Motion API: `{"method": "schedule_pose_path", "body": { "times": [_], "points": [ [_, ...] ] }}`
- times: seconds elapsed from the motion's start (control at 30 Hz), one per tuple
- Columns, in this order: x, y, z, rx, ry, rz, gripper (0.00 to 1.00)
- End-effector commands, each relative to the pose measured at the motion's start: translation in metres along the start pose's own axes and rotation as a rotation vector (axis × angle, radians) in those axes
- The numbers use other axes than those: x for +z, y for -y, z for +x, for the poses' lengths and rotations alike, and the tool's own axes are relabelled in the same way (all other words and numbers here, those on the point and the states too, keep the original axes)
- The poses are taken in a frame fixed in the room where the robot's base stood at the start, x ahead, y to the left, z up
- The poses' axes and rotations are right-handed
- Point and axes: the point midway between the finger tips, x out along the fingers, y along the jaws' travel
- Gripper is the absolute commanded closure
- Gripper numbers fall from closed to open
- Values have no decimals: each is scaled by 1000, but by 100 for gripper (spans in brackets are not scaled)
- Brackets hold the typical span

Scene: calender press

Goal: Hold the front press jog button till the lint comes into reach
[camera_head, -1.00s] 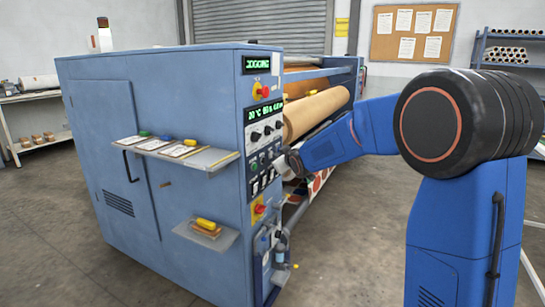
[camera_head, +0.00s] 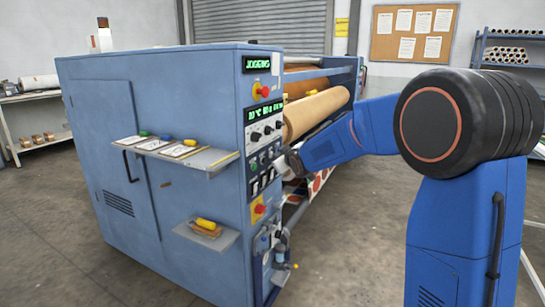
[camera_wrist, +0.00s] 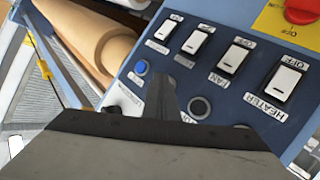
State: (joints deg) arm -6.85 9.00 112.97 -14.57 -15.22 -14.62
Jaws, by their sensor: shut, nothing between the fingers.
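The press control panel (camera_head: 262,140) is on the end of the blue cabinet, with a green display (camera_head: 262,59) that appears to read JOGGING. My gripper (camera_head: 287,164) is at the panel's right edge, just below the knobs. In the wrist view my shut gripper (camera_wrist: 162,85) points at the panel, between a blue button (camera_wrist: 141,67) and a dark round button (camera_wrist: 199,107). The gripper hides part of the panel; I cannot tell which button its tip touches. A patterned web (camera_head: 318,182) hangs below the tan roll (camera_head: 318,112). I cannot make out any lint.
White rocker switches (camera_wrist: 233,58) sit above the gripper, and a red stop button (camera_wrist: 303,10) is at top right. A shelf with cards (camera_head: 205,157) and a lower shelf (camera_head: 218,240) stick out from the cabinet. The floor in front is clear.

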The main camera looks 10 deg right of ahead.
Motion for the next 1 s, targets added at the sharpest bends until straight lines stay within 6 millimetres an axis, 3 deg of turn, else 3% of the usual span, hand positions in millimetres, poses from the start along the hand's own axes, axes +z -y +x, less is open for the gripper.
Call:
{"method": "schedule_pose_path", "body": {
  "times": [1.0],
  "points": [
    [8, -8, -11, 0, 0, 0, 100]
  ]
}}
